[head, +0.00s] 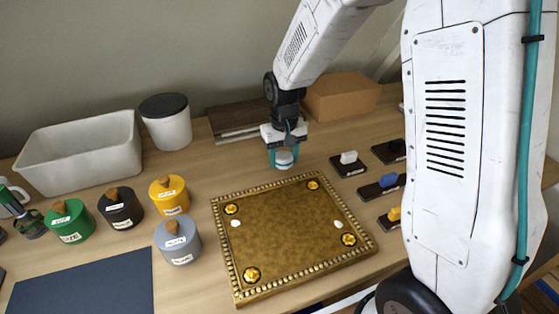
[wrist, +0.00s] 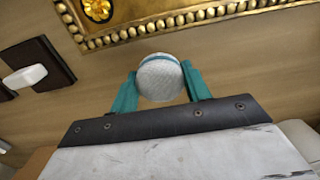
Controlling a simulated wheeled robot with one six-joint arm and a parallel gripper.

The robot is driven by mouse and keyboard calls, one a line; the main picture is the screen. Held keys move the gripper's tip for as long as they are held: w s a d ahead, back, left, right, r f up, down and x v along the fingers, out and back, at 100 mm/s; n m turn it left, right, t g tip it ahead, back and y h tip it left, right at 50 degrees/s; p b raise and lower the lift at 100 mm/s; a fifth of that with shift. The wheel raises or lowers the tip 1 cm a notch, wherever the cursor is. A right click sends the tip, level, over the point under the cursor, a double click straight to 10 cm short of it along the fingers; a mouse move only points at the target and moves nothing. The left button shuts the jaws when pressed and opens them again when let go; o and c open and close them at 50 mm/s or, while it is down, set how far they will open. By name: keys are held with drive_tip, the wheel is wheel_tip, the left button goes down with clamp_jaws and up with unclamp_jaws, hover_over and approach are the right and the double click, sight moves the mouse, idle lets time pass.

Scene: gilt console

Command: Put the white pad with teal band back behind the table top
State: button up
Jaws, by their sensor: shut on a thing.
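My gripper (head: 284,157) is shut on the white pad with teal band (head: 284,162), just beyond the far edge of the gilt table top (head: 275,225). In the wrist view the round pad (wrist: 160,80) sits between the two teal fingers of my gripper (wrist: 160,76), with a thin teal band at its upper edge. The beaded gold rim of the table top (wrist: 190,17) lies just past it. Whether the pad touches the wood is unclear. The table top lies flat, with several gold rosettes and two small white spots on it.
Dark blocks with white (head: 349,158), blue (head: 388,180) and yellow (head: 394,214) tops stand to the right. Green, black, yellow and grey canisters (head: 177,243) stand left. A brown box (head: 342,97) and dark boards (head: 238,117) are behind. Bare wood surrounds the pad.

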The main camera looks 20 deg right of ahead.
drive_tip(key=w, duration=0.3)
drive_tip(key=shift+f, duration=1.9)
drive_tip(key=shift+f, duration=0.15)
drive_tip(key=o, duration=0.9)
drive_tip(key=shift+o, duration=0.2)
drive_tip(key=r, duration=1.2)
drive_tip(key=shift+s+r, duration=0.2)
drive_tip(key=shift+r, duration=0.15)
wheel_tip(320, 180, up, 6)
hover_over(280, 162)
drive_tip(key=s+d, duration=0.2)
drive_tip(key=d, duration=0.1)
drive_tip(key=s+d+r, duration=0.1)
drive_tip(key=s+r, duration=0.1)
drive_tip(key=s, duration=1)
drive_tip(key=s+d+r+t, duration=0.1)
drive_tip(key=s+r, duration=0.1)
drive_tip(key=s, duration=1.1)
